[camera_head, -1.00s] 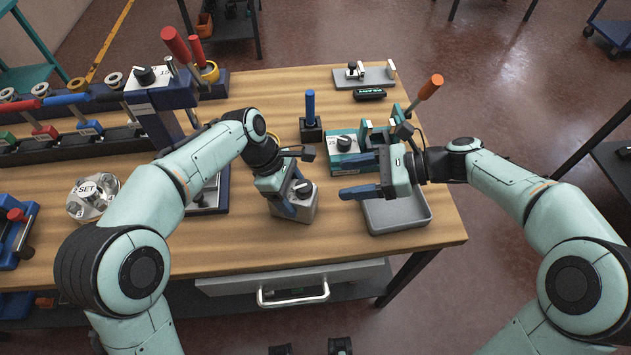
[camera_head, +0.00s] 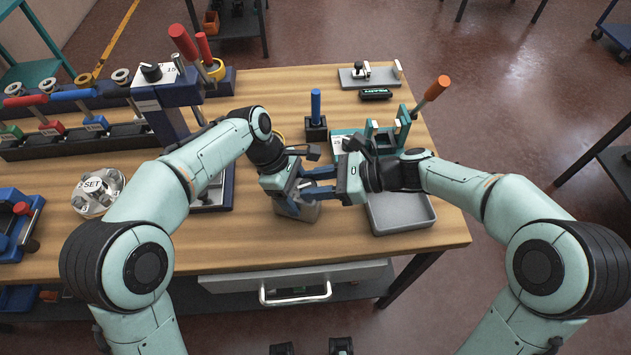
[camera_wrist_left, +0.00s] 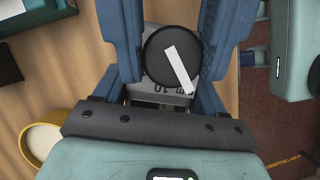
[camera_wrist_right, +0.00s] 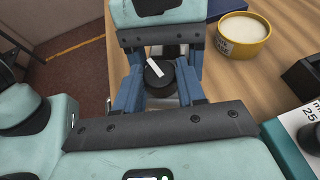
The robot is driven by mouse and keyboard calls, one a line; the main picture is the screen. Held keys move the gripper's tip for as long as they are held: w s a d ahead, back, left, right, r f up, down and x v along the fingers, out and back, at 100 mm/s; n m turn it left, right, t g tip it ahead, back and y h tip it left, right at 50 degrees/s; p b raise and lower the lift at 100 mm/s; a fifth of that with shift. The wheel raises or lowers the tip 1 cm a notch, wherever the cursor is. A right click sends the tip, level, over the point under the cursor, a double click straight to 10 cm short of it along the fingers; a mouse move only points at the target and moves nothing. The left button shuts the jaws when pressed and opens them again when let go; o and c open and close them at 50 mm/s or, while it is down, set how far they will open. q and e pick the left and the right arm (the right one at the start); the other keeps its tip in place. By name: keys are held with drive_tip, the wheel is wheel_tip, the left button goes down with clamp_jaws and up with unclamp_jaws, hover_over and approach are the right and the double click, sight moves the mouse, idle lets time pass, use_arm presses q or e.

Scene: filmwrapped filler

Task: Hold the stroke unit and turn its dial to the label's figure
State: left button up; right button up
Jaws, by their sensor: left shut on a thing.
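The stroke unit (camera_head: 298,211) is a grey block standing on the bench. My left gripper (camera_head: 291,196) is shut on it, its blue fingers on either side. In the left wrist view, the unit's black dial (camera_wrist_left: 168,57) has a white pointer bar slanting down to the right. Print by the dial is upside down and partly covered; it seems to read "10" and "mm". My right gripper (camera_head: 312,185) comes in from the right, its fingers apart. In the right wrist view, the dial (camera_wrist_right: 159,77) shows between its fingers; contact cannot be told.
A grey tray (camera_head: 401,226) lies under my right arm. A teal-based unit (camera_head: 337,146) is partly hidden behind my right gripper. A block with a blue handle (camera_head: 316,128) stands behind. A round "SET" piece (camera_head: 97,190) lies at the left. Bare bench lies in front.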

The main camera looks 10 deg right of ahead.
drive_tip(key=c, duration=0.3)
drive_tip(key=n+g, duration=0.1)
drive_tip(key=g, duration=0.1)
drive_tip(key=n+g, duration=0.2)
drive_tip(key=shift+w+n, duration=0.3)
drive_tip(key=shift+w, duration=0.05)
drive_tip(key=shift+n+g, duration=0.5)
drive_tip(key=shift+g, duration=0.2)
drive_tip(key=o, duration=1)
drive_tip(key=shift+o, duration=0.2)
drive_tip(key=shift+s, duration=0.1)
